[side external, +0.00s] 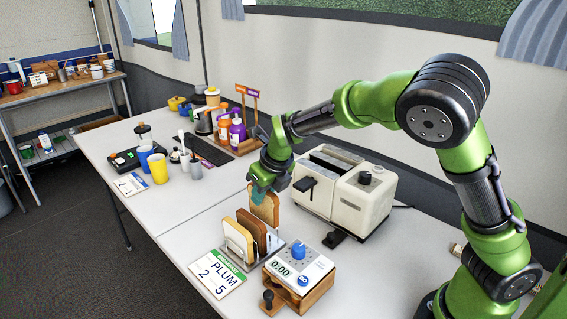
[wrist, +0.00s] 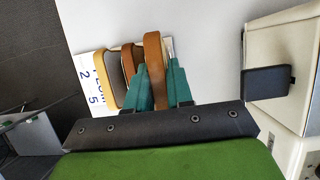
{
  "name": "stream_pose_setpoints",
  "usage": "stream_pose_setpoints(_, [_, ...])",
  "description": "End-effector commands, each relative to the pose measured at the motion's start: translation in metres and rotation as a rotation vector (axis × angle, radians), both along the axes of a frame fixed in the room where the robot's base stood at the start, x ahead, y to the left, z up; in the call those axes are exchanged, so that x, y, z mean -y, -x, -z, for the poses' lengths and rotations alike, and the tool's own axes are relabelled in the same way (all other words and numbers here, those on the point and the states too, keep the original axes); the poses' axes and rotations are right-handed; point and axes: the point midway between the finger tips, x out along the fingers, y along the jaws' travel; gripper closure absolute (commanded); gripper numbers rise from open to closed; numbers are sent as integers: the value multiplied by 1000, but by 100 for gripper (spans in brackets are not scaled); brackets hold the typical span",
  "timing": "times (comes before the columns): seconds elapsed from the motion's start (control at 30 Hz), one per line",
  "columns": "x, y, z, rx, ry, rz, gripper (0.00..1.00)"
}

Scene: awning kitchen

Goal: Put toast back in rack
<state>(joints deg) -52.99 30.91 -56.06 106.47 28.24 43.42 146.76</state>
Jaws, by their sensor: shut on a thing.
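My gripper (side external: 264,188), with teal fingers, points down and is shut on a brown-edged slice of toast (side external: 264,208). The held toast is upright, at the far end of the metal toast rack (side external: 236,262); I cannot tell whether its bottom edge touches the rack. A pale slice (side external: 238,240) and a dark brown slice (side external: 251,230) stand upright in the rack. In the wrist view my fingers (wrist: 158,84) are on either side of the held toast (wrist: 153,46), with the dark slice (wrist: 128,62) and pale slice (wrist: 104,78) to its left. The rack is mostly hidden there.
A cream toaster (side external: 345,200) stands right of the rack. A timer box (side external: 298,268) sits close in front of the rack, and a PLUM card (side external: 217,273) lies to its left. Bottles and utensils (side external: 236,128) stand farther back. The table left of the gripper (side external: 205,205) is clear.

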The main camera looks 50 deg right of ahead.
Motion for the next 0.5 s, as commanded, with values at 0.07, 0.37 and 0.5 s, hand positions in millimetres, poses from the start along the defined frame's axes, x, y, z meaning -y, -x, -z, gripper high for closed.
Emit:
stream_pose_setpoints(0.07, [1,0,8,-1,1,1,96])
stream_pose_setpoints(0.37, [1,0,34,-1,1,0,96])
stream_pose_setpoints(0.5, [0,0,45,-2,0,0,96])
